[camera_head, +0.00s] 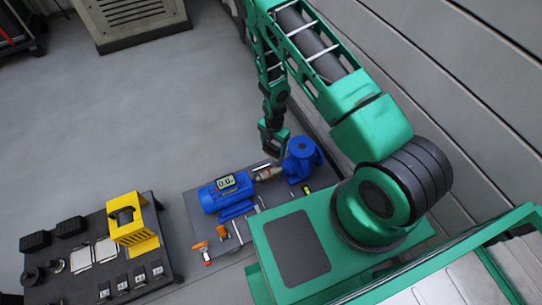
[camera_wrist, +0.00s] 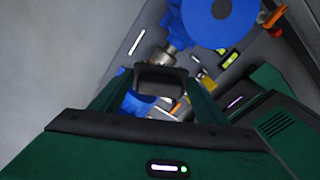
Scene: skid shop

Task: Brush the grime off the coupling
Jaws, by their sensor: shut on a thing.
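The coupling (camera_head: 268,174) is a small metallic, brownish piece between the blue motor (camera_head: 228,193) and the blue pump (camera_head: 303,158). Part of the coupling (camera_wrist: 176,57) also shows in the wrist view, just beyond my fingertips. My gripper (camera_head: 272,146) is above the skid, behind the coupling in the head view. In the wrist view my gripper (camera_wrist: 158,82) is shut on a dark, block-shaped thing (camera_wrist: 160,80), which looks like a brush. The held thing and fingers hide part of the motor.
A dark table (camera_head: 165,268) at lower left bears a yellow guard (camera_head: 133,222), pale plates and several dark parts. Orange-handled tools (camera_head: 206,252) lie at the skid's front left. A yellow-and-black tool (camera_head: 306,190) lies below the pump.

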